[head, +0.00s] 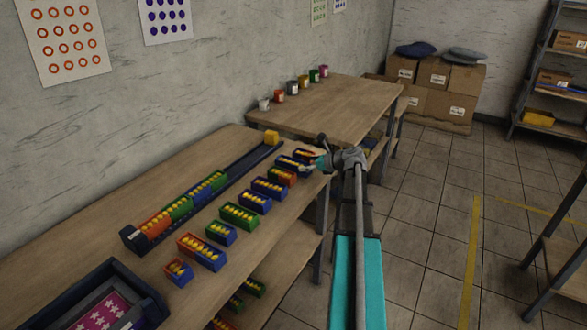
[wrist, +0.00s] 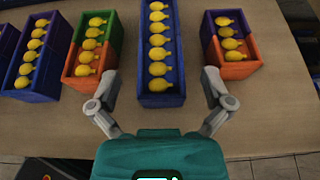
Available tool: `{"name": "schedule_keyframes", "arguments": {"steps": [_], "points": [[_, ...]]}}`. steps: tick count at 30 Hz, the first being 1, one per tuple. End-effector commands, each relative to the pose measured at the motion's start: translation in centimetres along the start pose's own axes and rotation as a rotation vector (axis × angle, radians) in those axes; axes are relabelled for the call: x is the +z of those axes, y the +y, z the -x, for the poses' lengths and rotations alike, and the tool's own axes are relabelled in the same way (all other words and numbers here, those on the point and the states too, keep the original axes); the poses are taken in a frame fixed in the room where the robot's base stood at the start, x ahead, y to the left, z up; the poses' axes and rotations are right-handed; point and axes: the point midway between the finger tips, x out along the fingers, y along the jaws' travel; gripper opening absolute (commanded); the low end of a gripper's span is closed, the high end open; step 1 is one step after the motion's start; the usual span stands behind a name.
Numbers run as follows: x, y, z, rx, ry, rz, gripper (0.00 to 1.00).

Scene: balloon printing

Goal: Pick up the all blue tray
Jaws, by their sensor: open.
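An all-blue tray (wrist: 160,100) holding a line of yellow balloons lies in the middle of the wrist view. In the head view this blue tray (head: 284,162) is near the far end of the row, partly hidden by my gripper. My gripper (wrist: 160,78) is open and empty, with one finger on each side of the tray's near end. In the head view my gripper (head: 318,164) reaches over the table's right edge.
A long dark rail (head: 237,168) holding coloured blocks runs behind the row on the wooden table (head: 100,225).

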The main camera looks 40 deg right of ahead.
Motion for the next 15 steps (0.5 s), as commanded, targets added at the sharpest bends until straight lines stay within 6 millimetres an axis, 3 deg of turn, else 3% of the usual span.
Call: {"name": "schedule_keyframes", "arguments": {"steps": [7,15], "points": [[-0.2,-0.1,-2.9,0.001,0.0,0.0,1.0],[-0.1,-0.1,-3.4,0.0,0.0,0.0,1.0]]}}
